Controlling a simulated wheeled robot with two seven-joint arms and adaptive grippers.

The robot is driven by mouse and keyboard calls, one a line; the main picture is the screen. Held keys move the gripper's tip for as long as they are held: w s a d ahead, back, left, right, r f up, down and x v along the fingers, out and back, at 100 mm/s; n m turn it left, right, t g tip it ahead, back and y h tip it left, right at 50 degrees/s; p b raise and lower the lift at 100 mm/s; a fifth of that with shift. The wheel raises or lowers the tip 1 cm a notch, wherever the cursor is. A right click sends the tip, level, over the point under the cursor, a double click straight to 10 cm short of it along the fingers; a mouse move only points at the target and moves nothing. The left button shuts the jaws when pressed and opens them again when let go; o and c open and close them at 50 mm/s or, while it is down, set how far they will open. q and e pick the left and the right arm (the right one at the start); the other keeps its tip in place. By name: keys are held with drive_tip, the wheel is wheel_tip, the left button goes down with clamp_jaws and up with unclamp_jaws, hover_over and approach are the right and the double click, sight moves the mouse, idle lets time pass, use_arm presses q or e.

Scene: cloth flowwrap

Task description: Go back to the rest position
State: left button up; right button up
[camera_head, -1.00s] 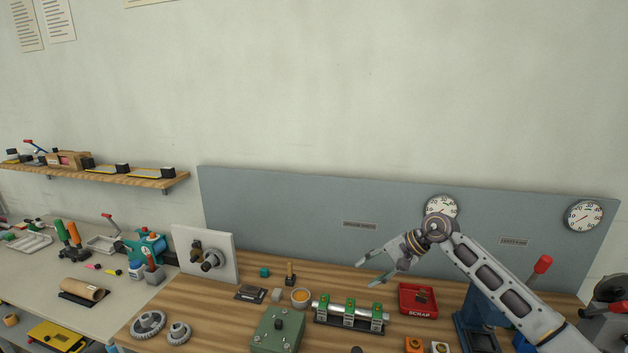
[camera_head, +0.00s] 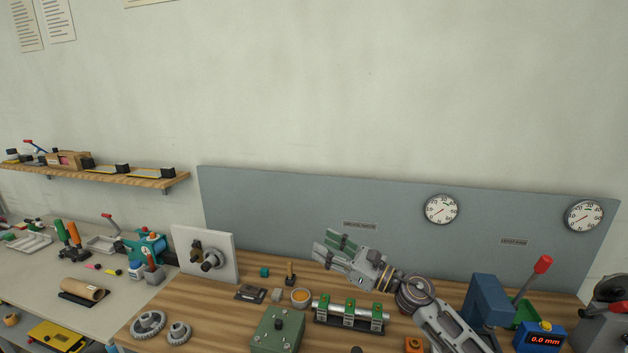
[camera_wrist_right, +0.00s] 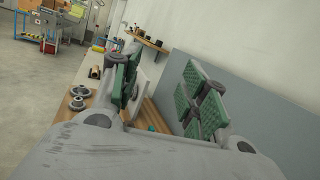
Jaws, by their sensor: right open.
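My right gripper (camera_head: 332,247) is open and empty, raised above the back of the wooden bench (camera_head: 240,312) in front of the grey back panel (camera_head: 290,215). Its arm comes in from the lower right. In the right wrist view its two green-padded fingers (camera_wrist_right: 165,90) stand well apart with nothing between them. My left gripper is not in view.
Below and near the right gripper are a rack with green clamps (camera_head: 350,312), an orange-filled bowl (camera_head: 300,297) and a green box (camera_head: 277,330). A blue press with a red-knobbed lever (camera_head: 485,298) stands right of the arm.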

drive_tip(key=s+d+f+m+t+h, duration=0.1)
drive_tip(key=d+f+m+t+h, duration=0.3)
drive_tip(key=m, duration=0.6)
drive_tip(key=d+f+m+t+h, duration=0.1)
drive_tip(key=d+m+h, duration=0.5)
drive_tip(key=m, duration=0.4)
drive_tip(key=s+d+f+m+t+h, duration=0.1)
drive_tip(key=d+f+m+t+h, duration=0.2)
drive_tip(key=m+h, duration=0.5)
drive_tip(key=s+d+f+m+g, duration=0.6)
drive_tip(key=s+f+m, duration=0.2)
drive_tip(key=f+m, duration=0.3)
drive_tip(key=s+f+m+g, duration=0.4)
drive_tip(key=s+f+g, duration=0.15)
drive_tip(key=s, duration=0.55)
drive_tip(key=s+f+m+g, duration=0.4)
drive_tip(key=s+f, duration=0.2)
drive_tip(key=s, duration=0.5)
wheel_tip(320, 180, down, 31)
drive_tip(key=s+g+p, duration=0.1)
drive_tip(key=s+p, duration=0.2)
drive_tip(key=s+d+f+p, duration=0.1)
drive_tip(key=s+d+f, duration=0.1)
drive_tip(key=s+f, duration=0.6)
drive_tip(key=s+d+f+g+p, duration=0.1)
drive_tip(key=s+f, duration=0.7)
drive_tip(key=s, duration=0.5)
drive_tip(key=shift+s+d+n+y, duration=0.2)
drive_tip(key=shift+d+n+y, duration=0.1)
drive_tip(key=shift+d, duration=0.05)
